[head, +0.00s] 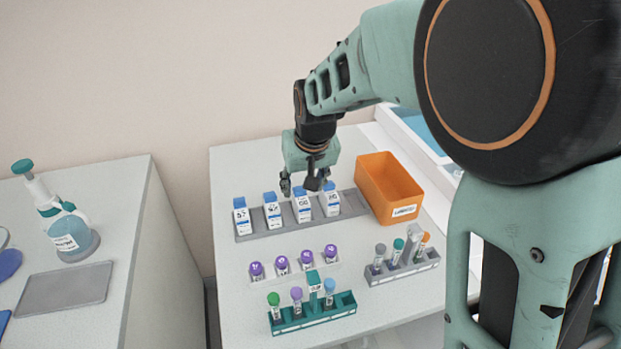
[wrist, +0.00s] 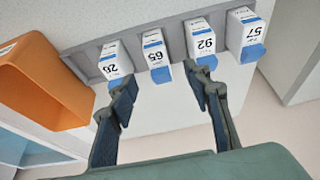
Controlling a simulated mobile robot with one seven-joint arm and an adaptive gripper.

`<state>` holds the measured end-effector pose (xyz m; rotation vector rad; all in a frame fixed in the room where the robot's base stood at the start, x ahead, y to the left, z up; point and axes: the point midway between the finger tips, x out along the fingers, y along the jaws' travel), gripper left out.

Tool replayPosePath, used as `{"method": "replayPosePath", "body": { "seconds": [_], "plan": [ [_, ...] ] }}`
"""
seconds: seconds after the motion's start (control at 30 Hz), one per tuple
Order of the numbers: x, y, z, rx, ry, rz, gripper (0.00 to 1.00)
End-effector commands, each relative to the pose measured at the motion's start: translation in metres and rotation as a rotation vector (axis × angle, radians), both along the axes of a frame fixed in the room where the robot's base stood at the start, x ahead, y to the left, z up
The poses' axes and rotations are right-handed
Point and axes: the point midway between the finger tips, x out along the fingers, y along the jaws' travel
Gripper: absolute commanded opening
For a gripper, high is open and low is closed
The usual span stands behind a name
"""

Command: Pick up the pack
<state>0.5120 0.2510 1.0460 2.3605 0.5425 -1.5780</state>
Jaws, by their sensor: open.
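Small white packs with blue tops stand in a row in a grey rack (head: 355,204). They read 57 (head: 241,217), 92 (head: 272,212), 65 (head: 303,208) and what looks like 26 (head: 331,202). My gripper (head: 300,186) is open and empty above the rack, over the 65 and 92 packs. In the wrist view the 65 pack (wrist: 157,60) shows beyond the gap between my fingers (wrist: 161,85), apart from them. The 92 pack (wrist: 202,42) is by the right fingertip, the 26 pack (wrist: 113,66) by the left.
An orange bin (head: 388,190) stands right of the rack. In front are purple-capped tubes (head: 282,264), a teal tube rack (head: 315,312) and a grey tube rack (head: 402,266). A separate counter at left holds a pump bottle (head: 65,230) and a grey tray (head: 62,288).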

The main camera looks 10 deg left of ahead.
Motion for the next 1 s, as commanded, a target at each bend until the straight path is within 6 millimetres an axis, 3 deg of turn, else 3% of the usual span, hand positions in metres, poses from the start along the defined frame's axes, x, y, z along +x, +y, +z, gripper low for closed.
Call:
{"method": "replayPosePath", "body": {
  "seconds": [0.13,0.43,0.73,1.0],
  "plan": [
    [0.008,0.003,-0.021,-0.002,0.002,-0.001,0.45],
    [0.018,0.007,-0.039,-0.001,0.001,-0.002,0.45],
    [0.035,0.013,-0.071,-0.001,0.002,-0.003,0.45],
    [0.038,0.015,-0.077,0.002,-0.001,-0.003,0.45]
  ]
}}
